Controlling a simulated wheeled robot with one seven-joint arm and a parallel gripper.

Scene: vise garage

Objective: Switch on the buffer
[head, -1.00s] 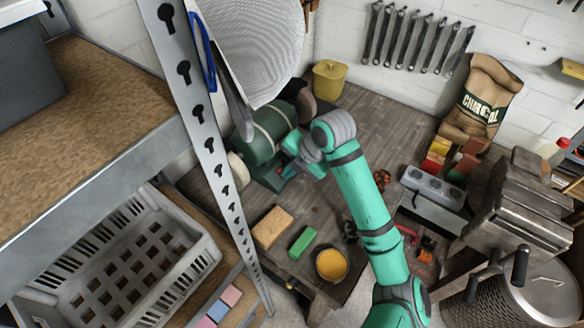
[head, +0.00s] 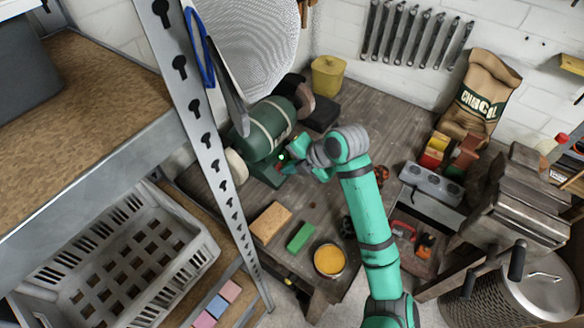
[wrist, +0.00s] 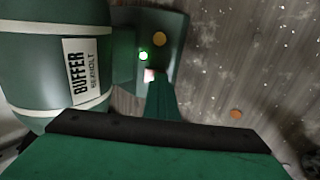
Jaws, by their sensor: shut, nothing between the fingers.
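The buffer (head: 265,130) is a green cylinder motor with pale bands on the workbench, a pale wheel at its near end and a dark wheel beyond. Its BUFFER label (wrist: 82,72) faces the wrist camera. On its green base (wrist: 125,60) a small green light (wrist: 143,56) glows, with a pale pinkish button (wrist: 150,75) just below it and a yellow-orange disc to the right. My gripper (head: 286,169) is shut and empty beside the base; in the wrist view its green fingers (wrist: 161,90) reach up close to the pale button. Whether they touch it I cannot tell.
A slotted metal shelf post (head: 205,135) stands left of the buffer. A tan block (head: 271,223), a green block (head: 300,236) and a yellow-filled tin (head: 329,260) lie at the bench front. A yellow bin (head: 327,75) stands behind.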

